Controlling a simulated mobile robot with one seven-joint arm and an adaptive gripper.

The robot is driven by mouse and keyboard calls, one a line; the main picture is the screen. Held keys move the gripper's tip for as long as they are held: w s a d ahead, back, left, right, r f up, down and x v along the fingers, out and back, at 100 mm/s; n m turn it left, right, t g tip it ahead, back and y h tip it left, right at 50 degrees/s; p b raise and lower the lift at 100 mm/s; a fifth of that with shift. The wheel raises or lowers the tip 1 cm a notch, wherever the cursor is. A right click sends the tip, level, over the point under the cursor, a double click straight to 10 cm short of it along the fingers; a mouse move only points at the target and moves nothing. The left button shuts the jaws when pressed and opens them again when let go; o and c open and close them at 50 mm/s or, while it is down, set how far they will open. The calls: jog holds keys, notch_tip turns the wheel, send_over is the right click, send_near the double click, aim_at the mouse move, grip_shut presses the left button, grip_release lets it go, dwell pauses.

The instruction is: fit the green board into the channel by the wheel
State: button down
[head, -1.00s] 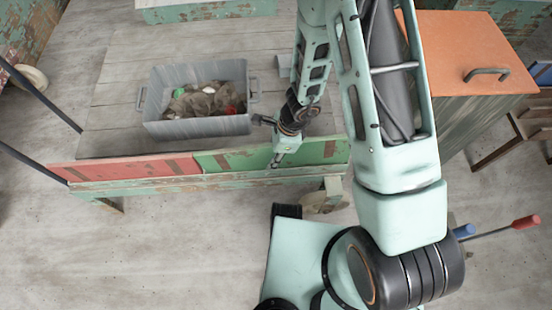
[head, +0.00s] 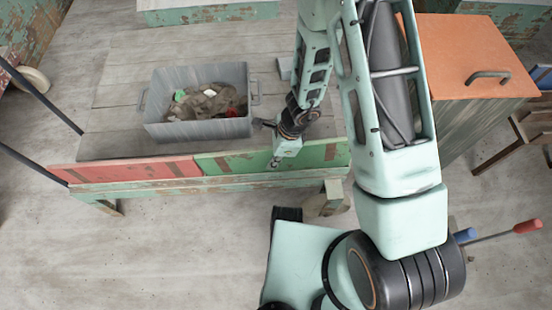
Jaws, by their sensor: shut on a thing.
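The green board (head: 236,160), worn and brown-patched, lies lengthwise along the near side of the low wooden cart (head: 110,120), to the right of a red board (head: 125,172). Its ends sit close to the red board and to the cart's right corner. A pale green rail (head: 150,187) runs along below both boards. I cannot tell how deep the green board sits in the channel. My gripper (head: 275,164) is shut on the green board near its middle, from above; the fingertips are small here. A wheel (head: 326,203) shows partly under the cart's right end.
A grey tub (head: 197,130) with clay trimmings stands on the cart, left of my gripper. An orange-topped cabinet (head: 465,55) stands at the right, with a wooden stool (head: 520,135) beyond. Dark poles (head: 38,95) slant in at the left. The near-left floor is clear.

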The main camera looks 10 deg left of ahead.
aim_at(271, 148)
jog(key=shift+r, duration=0.1)
notch_tip(271, 148, up, 18)
jog(key=p, duration=1.5)
jog(key=shift+p, duration=0.4)
jog(key=shift+y, duration=0.3)
notch_tip(271, 148, down, 7)
jog(key=b, duration=0.9)
jog(key=shift+d, duration=0.15)
jog(key=f+b, duration=0.1)
jog(key=b, duration=0.2)
jog(key=shift+f, duration=0.25)
notch_tip(271, 148, down, 6)
jog(key=b, duration=0.6)
jog(key=shift+r, duration=0.1)
jog(key=shift+f+b, duration=1.9)
jog(key=shift+b, duration=0.2)
